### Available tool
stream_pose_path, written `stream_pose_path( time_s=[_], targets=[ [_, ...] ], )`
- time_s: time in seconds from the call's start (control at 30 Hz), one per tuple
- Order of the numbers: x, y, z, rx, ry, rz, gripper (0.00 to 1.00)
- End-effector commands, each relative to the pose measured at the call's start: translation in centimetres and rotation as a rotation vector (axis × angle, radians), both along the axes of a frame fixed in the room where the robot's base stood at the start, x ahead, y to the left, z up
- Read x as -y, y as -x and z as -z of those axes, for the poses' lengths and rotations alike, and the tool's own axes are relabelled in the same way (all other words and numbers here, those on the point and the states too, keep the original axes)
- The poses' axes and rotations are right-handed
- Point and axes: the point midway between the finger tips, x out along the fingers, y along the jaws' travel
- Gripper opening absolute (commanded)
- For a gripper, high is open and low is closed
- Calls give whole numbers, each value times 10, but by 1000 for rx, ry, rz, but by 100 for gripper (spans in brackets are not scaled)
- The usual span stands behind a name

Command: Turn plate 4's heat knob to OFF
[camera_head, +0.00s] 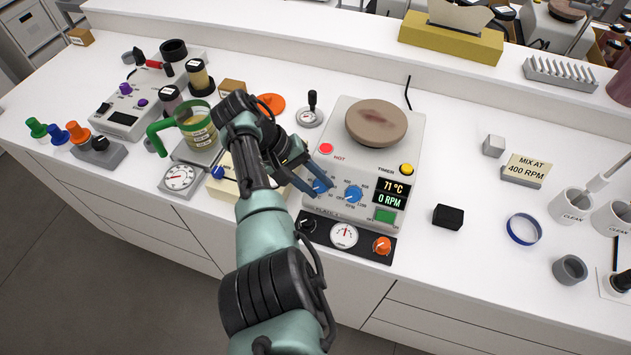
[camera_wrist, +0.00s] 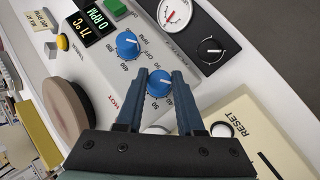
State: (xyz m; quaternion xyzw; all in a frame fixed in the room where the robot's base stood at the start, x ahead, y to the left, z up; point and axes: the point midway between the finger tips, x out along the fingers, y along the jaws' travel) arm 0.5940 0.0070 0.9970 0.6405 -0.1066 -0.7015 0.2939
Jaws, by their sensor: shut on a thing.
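The hot plate (camera_head: 408,140) carries two blue knobs on its front panel. The left one, the heat knob (camera_head: 321,188), also shows in the wrist view (camera_wrist: 159,84), with a number scale around it. The other blue knob, marked RPM (camera_head: 353,194), stands beside it and shows in the wrist view (camera_wrist: 128,45). My gripper (camera_head: 314,184) is shut on the heat knob, with one finger on each side of it; it also shows in the wrist view (camera_wrist: 163,77). The fingers cover part of the scale. The knob's exact pointer direction and the plate's number are too small to read surely.
The display (camera_head: 391,192) reads 71 °C and 0 RPM. A black strip with a gauge (camera_head: 344,236) and an orange knob (camera_head: 382,245) lies in front. A cream box marked RESET (camera_wrist: 240,130) sits close by. A black block (camera_head: 448,217) stands at right.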

Motion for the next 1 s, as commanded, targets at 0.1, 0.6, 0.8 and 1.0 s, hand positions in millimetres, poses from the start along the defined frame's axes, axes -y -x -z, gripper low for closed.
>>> stream_pose_path(
  time_s=[0.1,0.6,0.8,1.0],
  targets=[
    [1,1,1,-5,2,1,0],
    [0,0,0,-1,-1,1,67],
    [-8,-1,-12,2,-2,0,67],
    [-32,-1,-46,5,-2,-1,67]
  ],
)
